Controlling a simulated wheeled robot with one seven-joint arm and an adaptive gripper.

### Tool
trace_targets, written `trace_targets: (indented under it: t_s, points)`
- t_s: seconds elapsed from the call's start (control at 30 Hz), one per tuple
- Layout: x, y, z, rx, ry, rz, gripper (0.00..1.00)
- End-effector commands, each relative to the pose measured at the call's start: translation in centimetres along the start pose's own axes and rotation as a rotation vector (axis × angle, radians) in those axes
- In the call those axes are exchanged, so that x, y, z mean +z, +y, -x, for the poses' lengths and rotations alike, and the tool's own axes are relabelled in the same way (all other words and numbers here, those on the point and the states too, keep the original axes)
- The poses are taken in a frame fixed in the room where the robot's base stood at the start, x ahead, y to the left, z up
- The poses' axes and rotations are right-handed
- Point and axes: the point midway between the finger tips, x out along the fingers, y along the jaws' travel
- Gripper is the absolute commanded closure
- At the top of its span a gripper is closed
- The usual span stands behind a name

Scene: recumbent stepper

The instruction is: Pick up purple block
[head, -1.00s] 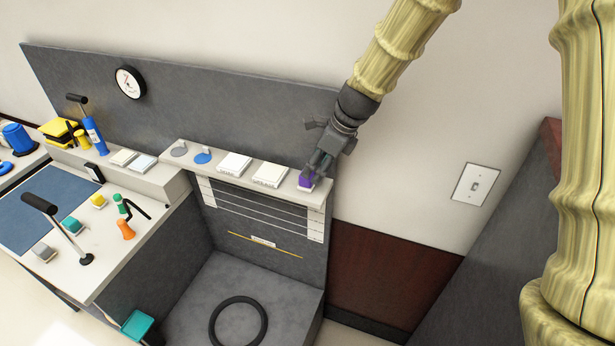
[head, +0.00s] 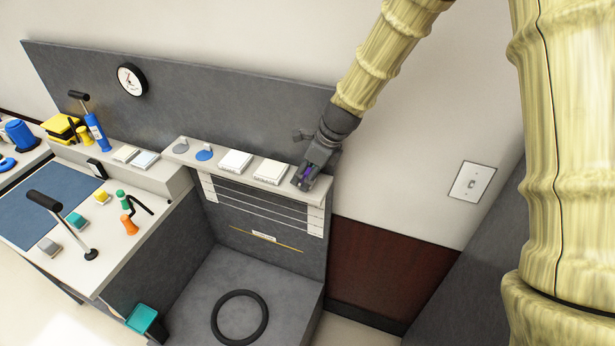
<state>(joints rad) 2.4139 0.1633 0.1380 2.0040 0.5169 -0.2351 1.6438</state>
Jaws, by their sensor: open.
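The purple block (head: 306,172) sits at the right end of the light shelf (head: 322,196). Only a small purple patch of it shows between the fingers of my gripper (head: 305,180). My gripper points down at the shelf's right end, with its open fingers around the block. I cannot tell whether the fingers touch the block. The gripper body hides most of it.
Two white boxes (head: 270,171) stand on the shelf just left of my gripper, with a blue disc (head: 204,154) farther left. The grey back panel (head: 240,105) rises close behind. A light switch (head: 472,182) is on the wall at right.

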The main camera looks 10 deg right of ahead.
Motion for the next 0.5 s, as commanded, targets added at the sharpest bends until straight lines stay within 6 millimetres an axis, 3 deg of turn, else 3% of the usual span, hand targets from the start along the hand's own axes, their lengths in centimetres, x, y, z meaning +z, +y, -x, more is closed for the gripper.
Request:
trace_targets:
  t_s: [0.07, 0.3, 0.5]
  points:
    - [-0.01, -0.01, 0.01, 0.000, 0.000, 0.000, 0.46]
    - [-0.01, -0.01, 0.03, 0.000, 0.000, 0.000, 0.89]
    - [-0.02, -0.01, 0.02, 0.000, 0.000, 0.000, 0.91]
